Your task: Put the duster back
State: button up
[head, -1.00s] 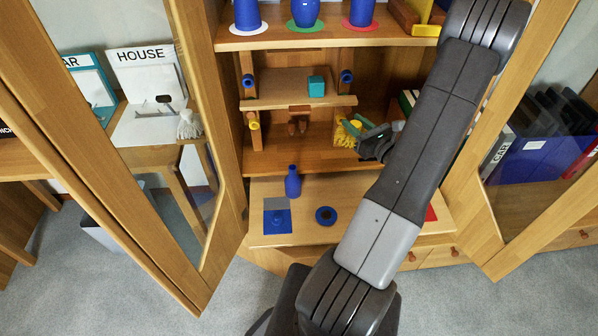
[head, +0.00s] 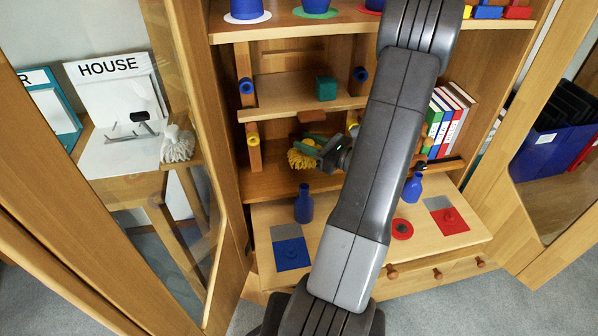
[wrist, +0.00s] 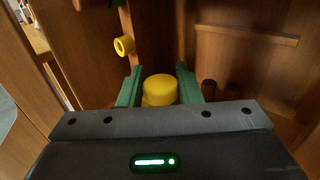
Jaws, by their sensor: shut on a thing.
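The duster (head: 303,157), with a shaggy yellow head, is inside the cabinet below the short shelf. My gripper (head: 320,150) is shut on it and holds it in front of the cabinet's back wall. In the wrist view a rounded yellow part of the duster (wrist: 160,88) stands between the green fingers of my gripper (wrist: 160,93). I cannot tell from these views whether the duster touches the shelf below it. My arm hides part of the right side of the cabinet.
Yellow pegs (head: 252,137) and blue pegs (head: 246,87) stick out beside the short shelf (head: 290,97), which bears a green block (head: 326,88). Blue bottles (head: 304,205) stand below. Books (head: 446,120) are at right. Open glass doors flank the cabinet; a white stringy thing (head: 177,145) is at left.

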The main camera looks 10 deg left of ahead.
jog(key=shift+d+f+b, duration=0.1)
jog(key=shift+f+b, duration=0.7)
jog(key=shift+f, duration=3.2)
jog(key=shift+f, duration=0.1)
jog(key=shift+f, duration=0.15)
jog(key=o, duration=0.9)
jog(key=shift+r, duration=0.3)
jog(key=p+v, duration=0.1)
jog(key=v, duration=1.1)
jog(key=shift+f, duration=0.15)
